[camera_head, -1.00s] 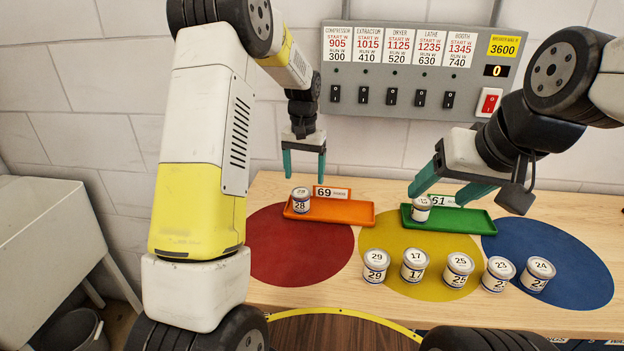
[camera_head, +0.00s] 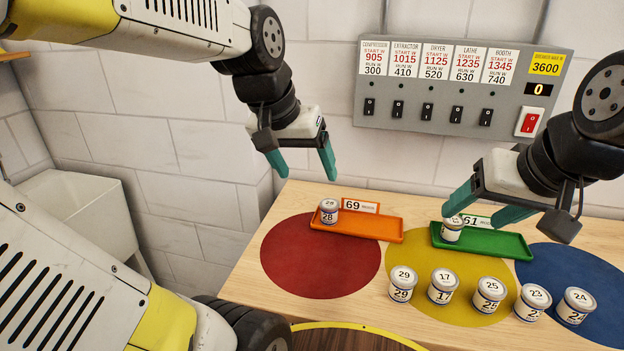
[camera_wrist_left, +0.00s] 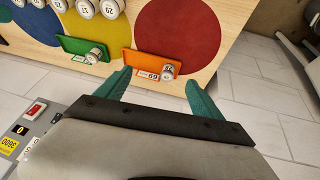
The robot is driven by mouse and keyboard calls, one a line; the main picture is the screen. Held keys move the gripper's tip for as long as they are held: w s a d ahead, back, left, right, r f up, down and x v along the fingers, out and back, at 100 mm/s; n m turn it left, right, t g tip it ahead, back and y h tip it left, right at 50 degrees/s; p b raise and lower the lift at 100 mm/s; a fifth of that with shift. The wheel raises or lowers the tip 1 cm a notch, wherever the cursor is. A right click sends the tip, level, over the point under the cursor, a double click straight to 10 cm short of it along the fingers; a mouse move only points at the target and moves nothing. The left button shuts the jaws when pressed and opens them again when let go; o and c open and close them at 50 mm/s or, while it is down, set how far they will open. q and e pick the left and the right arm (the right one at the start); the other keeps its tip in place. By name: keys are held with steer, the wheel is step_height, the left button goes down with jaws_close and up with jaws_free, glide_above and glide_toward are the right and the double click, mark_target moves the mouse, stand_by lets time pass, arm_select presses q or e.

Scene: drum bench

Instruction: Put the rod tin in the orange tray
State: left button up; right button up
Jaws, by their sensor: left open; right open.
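The orange tray (camera_head: 372,224) stands at the back left of the bench, partly over the red disc. A tin marked 28 (camera_head: 329,213) sits upright at its left end; both also show in the left wrist view, the tray (camera_wrist_left: 142,62) and the tin (camera_wrist_left: 168,70). No label I can read says which tin is the rod tin. My left gripper (camera_head: 305,168) is open and empty, above and left of the orange tray. My right gripper (camera_head: 477,208) is open over the green tray (camera_head: 490,243), close to a small tin (camera_head: 453,231) at its left end; contact is unclear.
Several numbered tins, such as 29 (camera_head: 402,285) and 17 (camera_head: 442,287), stand in a row at the front. A card reading 69 (camera_head: 359,205) stands behind the orange tray. A grey switch panel (camera_head: 455,88) is on the wall. The red disc (camera_head: 315,265) is clear in front.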

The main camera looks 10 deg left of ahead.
arm_select(q)
steer(key=shift+t, duration=0.6)
steer(key=s, duration=0.5)
steer(key=shift+s+d+f, duration=0.15)
steer(key=shift+s+f, duration=0.1)
steer(key=shift+f, duration=0.15)
